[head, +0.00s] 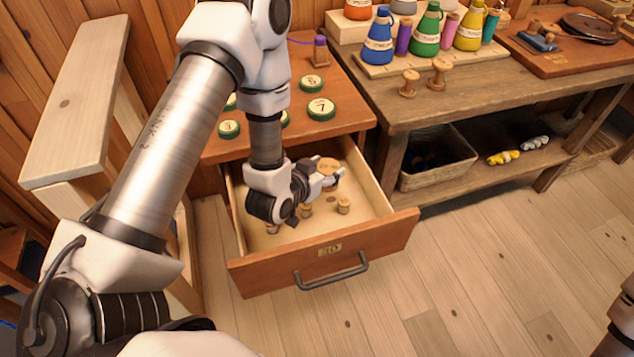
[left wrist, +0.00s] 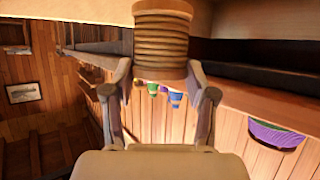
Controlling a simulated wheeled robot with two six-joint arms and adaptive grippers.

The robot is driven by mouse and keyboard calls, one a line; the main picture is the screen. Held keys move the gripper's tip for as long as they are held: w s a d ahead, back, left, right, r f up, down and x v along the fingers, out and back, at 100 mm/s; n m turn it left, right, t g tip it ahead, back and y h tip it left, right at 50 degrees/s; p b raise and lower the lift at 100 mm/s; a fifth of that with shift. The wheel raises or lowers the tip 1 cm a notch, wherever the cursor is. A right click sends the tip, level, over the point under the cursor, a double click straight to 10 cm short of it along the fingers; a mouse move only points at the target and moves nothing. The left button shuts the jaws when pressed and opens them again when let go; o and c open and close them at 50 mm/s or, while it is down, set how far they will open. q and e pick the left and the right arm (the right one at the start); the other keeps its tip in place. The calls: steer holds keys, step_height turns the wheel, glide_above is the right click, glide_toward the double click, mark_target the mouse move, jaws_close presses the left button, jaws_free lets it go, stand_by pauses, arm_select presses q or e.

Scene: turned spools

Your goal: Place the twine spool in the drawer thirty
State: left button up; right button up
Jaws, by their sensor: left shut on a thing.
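The twine spool (left wrist: 162,42) is tan and ridged with wound twine, and sits between the fingertips in the left wrist view. In the head view the spool (head: 328,165) shows partly, as a brown round end beside the fingers. My left gripper (head: 330,178) is shut on it, over the inside of the open drawer; it also shows in the left wrist view (left wrist: 160,88). Drawer thirty (head: 322,262) is pulled out, with a "30" plate and a dark handle on its front. Whether the spool touches the drawer floor cannot be told. My right gripper is out of view.
Small wooden spools (head: 344,206) stand in the drawer near the gripper. Green numbered discs (head: 321,108) lie on the cabinet top above. A workbench (head: 480,88) with bottles, thread spools and a basket (head: 438,160) below stands at the right. The floor before the drawer is clear.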

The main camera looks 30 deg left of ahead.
mark_target(325, 188)
arm_select(q)
step_height(325, 188, down, 7)
steer(key=shift+w+f+b, duration=0.1)
steer(key=shift+f+b, duration=0.05)
steer(key=shift+b, duration=0.15)
steer(key=w+a, duration=0.1)
steer(key=a, duration=0.1)
steer(key=w+a, duration=0.1)
steer(key=shift+w+a+f, duration=0.1)
steer(key=shift+w+f, duration=0.2)
steer(key=shift+f, duration=0.35)
steer(key=shift+f, duration=0.1)
steer(key=o, duration=1.2)
steer(key=shift+r, duration=0.2)
steer(key=v, duration=0.7)
steer(key=shift+s+p, duration=0.25)
steer(key=shift+p, duration=0.15)
